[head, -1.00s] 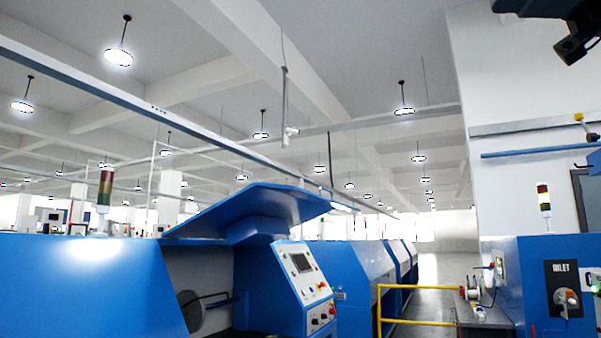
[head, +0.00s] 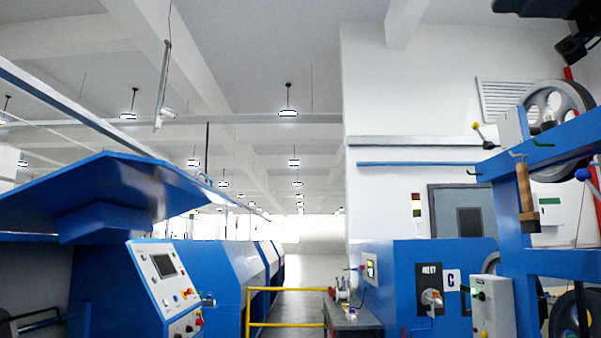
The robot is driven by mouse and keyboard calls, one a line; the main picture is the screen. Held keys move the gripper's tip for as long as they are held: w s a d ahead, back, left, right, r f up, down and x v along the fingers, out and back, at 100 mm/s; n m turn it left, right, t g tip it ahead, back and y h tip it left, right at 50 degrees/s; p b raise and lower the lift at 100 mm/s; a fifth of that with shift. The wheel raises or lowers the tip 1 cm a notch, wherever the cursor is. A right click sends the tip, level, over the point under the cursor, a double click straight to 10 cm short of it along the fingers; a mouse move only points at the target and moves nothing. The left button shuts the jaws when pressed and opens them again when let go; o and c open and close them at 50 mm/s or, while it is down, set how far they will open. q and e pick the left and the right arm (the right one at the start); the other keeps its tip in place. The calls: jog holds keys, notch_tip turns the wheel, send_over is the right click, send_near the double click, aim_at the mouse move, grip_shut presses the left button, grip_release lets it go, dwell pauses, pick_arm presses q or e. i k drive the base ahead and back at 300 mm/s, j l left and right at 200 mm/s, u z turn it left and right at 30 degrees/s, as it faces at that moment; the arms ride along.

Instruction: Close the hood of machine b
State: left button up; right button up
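A blue machine (head: 95,285) stands at the left with a slanted control panel (head: 166,282). Its wide blue hood (head: 120,188) is raised, tilted up above the dark opening at the left edge. No letter shows on this machine, so I cannot tell if it is machine b. A blue cabinet at the right (head: 401,262) carries a sign (head: 451,280) that reads like "C". Neither gripper can be made out. A dark part at the top right corner looks like mine.
Yellow rails (head: 285,324) stand right of the left machine, with more blue machines (head: 232,270) behind. A grey bench (head: 352,316) stands before the cabinet. A blue frame with wheels (head: 530,215) fills the right side. An aisle (head: 310,275) runs back between the machines.

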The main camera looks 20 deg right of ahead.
aim_at(130, 194)
jog(key=i+z, duration=0.45)
jog(key=i, duration=0.6)
jog(key=i+l+u, duration=0.15)
jog(key=i+u, duration=0.2)
jog(key=i+l+u, duration=0.25)
jog(key=i+u, duration=0.15)
jog(key=i+l+u, duration=0.25)
jog(key=i+u, duration=0.15)
jog(key=i+l+u, duration=0.6)
jog(key=l+u, duration=0.2)
jog(key=i+j+u, duration=0.15)
jog(key=i+j, duration=0.1)
jog(key=j, duration=0.05)
